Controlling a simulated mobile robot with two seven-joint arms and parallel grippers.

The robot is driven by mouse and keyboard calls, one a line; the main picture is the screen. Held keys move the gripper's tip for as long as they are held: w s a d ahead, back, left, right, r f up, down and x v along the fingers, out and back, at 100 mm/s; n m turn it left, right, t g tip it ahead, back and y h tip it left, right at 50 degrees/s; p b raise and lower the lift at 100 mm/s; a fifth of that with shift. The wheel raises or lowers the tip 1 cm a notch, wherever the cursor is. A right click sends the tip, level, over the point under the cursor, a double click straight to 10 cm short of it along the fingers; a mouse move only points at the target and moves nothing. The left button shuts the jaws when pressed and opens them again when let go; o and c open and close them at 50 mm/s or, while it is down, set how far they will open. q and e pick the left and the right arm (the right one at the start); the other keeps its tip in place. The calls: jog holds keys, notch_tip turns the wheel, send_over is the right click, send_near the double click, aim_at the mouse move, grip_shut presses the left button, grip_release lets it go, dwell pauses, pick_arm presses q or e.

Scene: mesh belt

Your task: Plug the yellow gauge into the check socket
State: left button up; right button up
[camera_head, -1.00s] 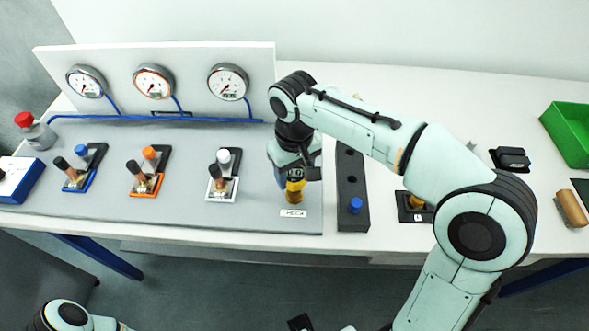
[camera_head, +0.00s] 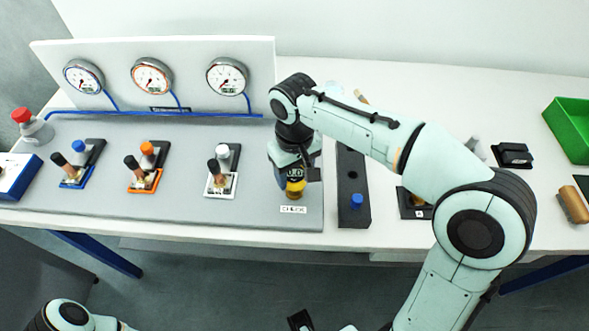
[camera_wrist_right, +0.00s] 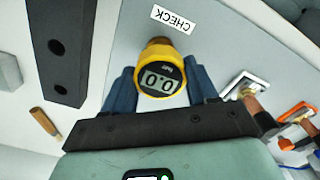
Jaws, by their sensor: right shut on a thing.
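The yellow gauge (camera_head: 295,188) has a dark round face with a digital display. In the right wrist view the gauge (camera_wrist_right: 161,75) reads 0.0 and sits between the two blue fingers. My right gripper (camera_head: 293,178) is shut on it; it also shows in the right wrist view (camera_wrist_right: 161,88). The gauge is over the grey panel, just behind the CHECK label (camera_head: 293,210). The label also shows in the wrist view (camera_wrist_right: 173,19). The check socket is hidden by the gauge and gripper, so I cannot tell whether the gauge is seated. My left arm shows only at the bottom left edge.
Blue, orange and white framed stations (camera_head: 221,183) stand left of the gripper, below three dial gauges (camera_head: 227,76). A dark block (camera_head: 350,205) with holes and a blue-capped piece (camera_head: 357,200) stands close to the right. A green bin (camera_head: 568,130) is at the far right.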

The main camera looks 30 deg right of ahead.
aim_at(295, 174)
jog(key=shift+f+b, duration=0.4)
jog(key=shift+f, duration=0.4)
jog(key=o, duration=1.2)
jog(key=shift+r, duration=0.1)
notch_tip(295, 174, up, 13)
jog(key=p, duration=0.3)
jog(key=shift+r, duration=0.15)
